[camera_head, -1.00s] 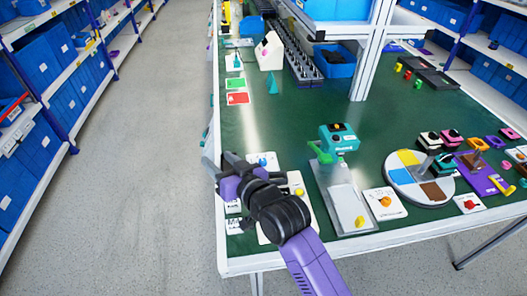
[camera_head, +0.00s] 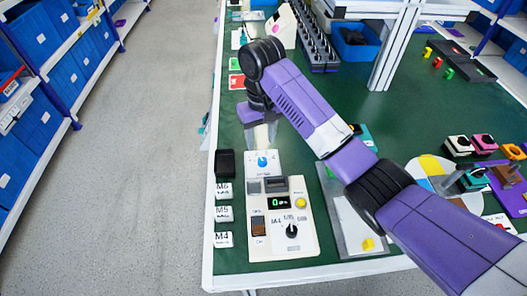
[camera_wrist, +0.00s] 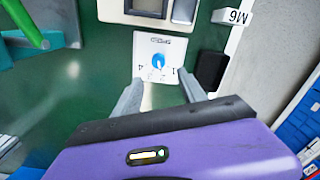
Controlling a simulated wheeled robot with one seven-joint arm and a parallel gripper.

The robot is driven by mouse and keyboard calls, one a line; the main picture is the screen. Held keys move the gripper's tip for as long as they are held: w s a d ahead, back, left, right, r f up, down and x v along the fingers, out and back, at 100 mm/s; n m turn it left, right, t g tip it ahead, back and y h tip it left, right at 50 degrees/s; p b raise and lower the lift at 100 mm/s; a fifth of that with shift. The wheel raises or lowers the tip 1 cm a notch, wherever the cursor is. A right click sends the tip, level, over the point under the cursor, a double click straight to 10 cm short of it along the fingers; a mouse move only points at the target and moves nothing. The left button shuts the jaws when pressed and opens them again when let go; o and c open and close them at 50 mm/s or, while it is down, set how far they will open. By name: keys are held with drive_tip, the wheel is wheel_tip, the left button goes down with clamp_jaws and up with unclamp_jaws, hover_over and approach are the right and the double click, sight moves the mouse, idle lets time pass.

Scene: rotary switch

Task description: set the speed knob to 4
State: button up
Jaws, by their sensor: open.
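The speed knob (camera_head: 262,161) is a small blue dial on a white plate at the back end of a control panel (camera_head: 310,240). In the wrist view the blue knob (camera_wrist: 158,61) has a white pointer, with a 4 to its left and a 1 to its right. The exact setting is too small to read. My gripper (camera_head: 262,138) is just behind the knob in the head view. In the wrist view my gripper (camera_wrist: 161,92) has two grey fingers spread apart, pointing towards the plate, with nothing between them. The knob looks clear of both fingers.
A black block (camera_head: 225,163) and labelled white blocks (camera_head: 223,214) stand at left. A teal machine is partly behind my arm.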

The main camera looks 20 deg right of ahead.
sight(262, 160)
drive_tip(key=shift+s+f, duration=0.1)
drive_tip(key=shift+s, duration=0.25)
wheel_tip(262, 160, down, 8)
drive_tip(key=shift+r, duration=0.2)
clamp_jaws()
